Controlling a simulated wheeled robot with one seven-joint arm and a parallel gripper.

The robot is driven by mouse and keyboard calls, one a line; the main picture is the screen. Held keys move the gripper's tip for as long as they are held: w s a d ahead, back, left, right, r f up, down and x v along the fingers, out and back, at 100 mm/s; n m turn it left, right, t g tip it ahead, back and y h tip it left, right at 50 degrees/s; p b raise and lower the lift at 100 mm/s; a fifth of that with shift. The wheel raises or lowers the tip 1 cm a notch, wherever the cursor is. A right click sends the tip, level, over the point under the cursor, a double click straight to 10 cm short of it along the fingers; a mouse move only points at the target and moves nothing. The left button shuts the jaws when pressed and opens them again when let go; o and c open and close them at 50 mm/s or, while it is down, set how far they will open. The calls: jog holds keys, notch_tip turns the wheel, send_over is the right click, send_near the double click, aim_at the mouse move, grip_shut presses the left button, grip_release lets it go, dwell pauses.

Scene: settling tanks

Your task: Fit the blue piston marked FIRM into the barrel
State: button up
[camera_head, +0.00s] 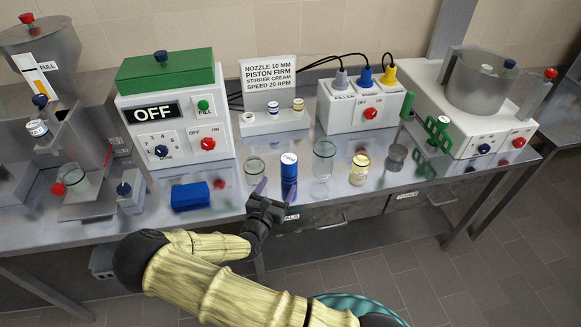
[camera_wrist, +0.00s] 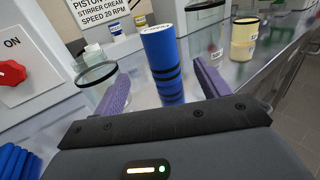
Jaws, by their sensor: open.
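My gripper (camera_head: 274,193) is open and empty. Its purple fingers point toward the piston, one to each side in the wrist view (camera_wrist: 162,88), with the piston apparently just beyond the tips. A clear upright cylinder (camera_head: 323,160), possibly the barrel, stands right of the piston. A shorter clear glass vessel (camera_head: 254,172) stands to its left.
A cream-coloured jar (camera_head: 359,169) and a grey cylinder (camera_head: 396,158) stand further right. A blue block (camera_head: 190,196) lies left. Behind are a card (camera_head: 268,85) reading PISTON FIRM, a rack (camera_head: 262,124) with small marked parts, and a control box (camera_head: 360,105). The bench's front edge is close.

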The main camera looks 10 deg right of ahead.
aim_at(286, 172)
jog(key=x, duration=0.4)
jog(key=shift+w+d+p, duration=0.1)
jog(key=shift+w+p, duration=0.05)
jog(key=shift+p, duration=0.15)
jog(key=p+x, duration=0.1)
jog(key=x, duration=0.3)
jog(key=shift+w+d+r+p, duration=0.15)
jog(key=shift+w+d+p, duration=0.15)
jog(key=shift+p, duration=0.1)
jog(key=shift+w+d, duration=0.2)
jog(key=shift+w, duration=0.15)
jog(key=shift+s+d, duration=0.15)
jog(key=shift+s, duration=0.05)
jog(key=shift+s+a, duration=0.1)
jog(key=shift+a, duration=0.45)
jog(key=shift+d, duration=0.25)
jog(key=c, duration=1.3)
